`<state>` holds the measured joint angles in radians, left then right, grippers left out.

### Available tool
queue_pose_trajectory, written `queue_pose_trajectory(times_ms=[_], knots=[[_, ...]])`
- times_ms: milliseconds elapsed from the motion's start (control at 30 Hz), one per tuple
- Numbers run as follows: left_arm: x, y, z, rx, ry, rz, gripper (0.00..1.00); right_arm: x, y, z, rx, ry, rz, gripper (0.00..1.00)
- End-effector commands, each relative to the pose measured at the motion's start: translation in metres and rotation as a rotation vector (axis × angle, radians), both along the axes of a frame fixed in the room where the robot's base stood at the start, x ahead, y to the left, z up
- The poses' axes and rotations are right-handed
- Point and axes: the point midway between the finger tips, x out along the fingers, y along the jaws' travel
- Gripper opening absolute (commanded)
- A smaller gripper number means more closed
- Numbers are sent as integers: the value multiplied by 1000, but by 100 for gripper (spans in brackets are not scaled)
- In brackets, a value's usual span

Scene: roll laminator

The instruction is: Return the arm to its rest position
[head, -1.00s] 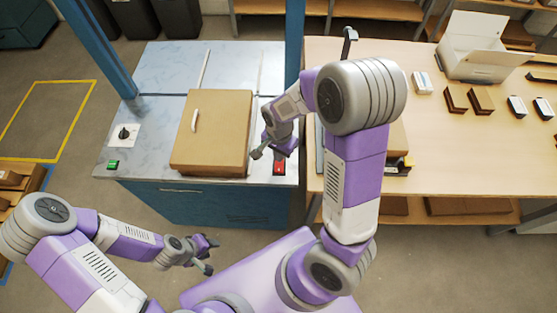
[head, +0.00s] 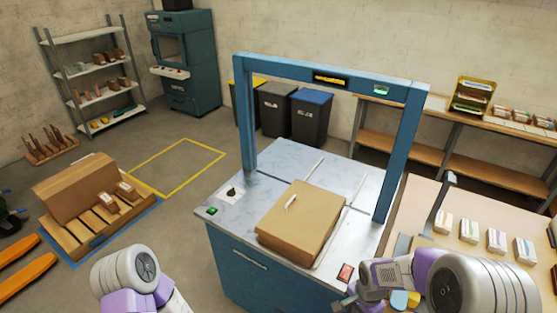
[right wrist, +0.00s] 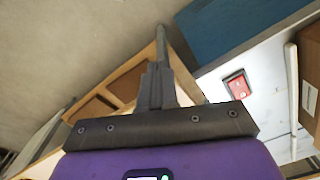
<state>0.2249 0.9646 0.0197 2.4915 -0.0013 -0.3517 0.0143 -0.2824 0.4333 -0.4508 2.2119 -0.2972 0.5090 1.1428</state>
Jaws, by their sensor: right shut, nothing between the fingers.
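My right arm comes in at the lower right of the head view. Its gripper (head: 346,303) is low beside the front right corner of the blue machine (head: 240,262), near the red switch (head: 345,272). In the right wrist view the gripper (right wrist: 161,40) is shut and empty, pointing away from the camera. The red switch (right wrist: 237,84) shows to its right, apart from the fingers. Of my left arm only a link shows at the lower left of the head view; its gripper is outside the frame.
A worktable (head: 430,215) with several small packs stands right. A loaded pallet (head: 90,222) stands left. Floor between is clear.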

Motion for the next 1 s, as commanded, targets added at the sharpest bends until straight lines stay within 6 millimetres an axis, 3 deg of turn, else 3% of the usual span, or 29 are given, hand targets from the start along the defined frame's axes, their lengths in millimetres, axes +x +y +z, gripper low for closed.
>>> queue_pose_trajectory(times_ms=[33,367,600,767,1000], knots=[[1,0,-6,0,-1,0,43,-5,5,-19,14,10,42,0],[1,0,-25,0,-2,1,43,-34,48,-114,139,-19,353,0],[1,0,-48,0,-1,0,43,-82,97,-195,264,-103,627,0],[1,0,-55,0,-1,0,43,-102,117,-216,297,-163,736,0],[1,0,-55,0,-1,0,43,-105,123,-219,299,-187,771,0]])
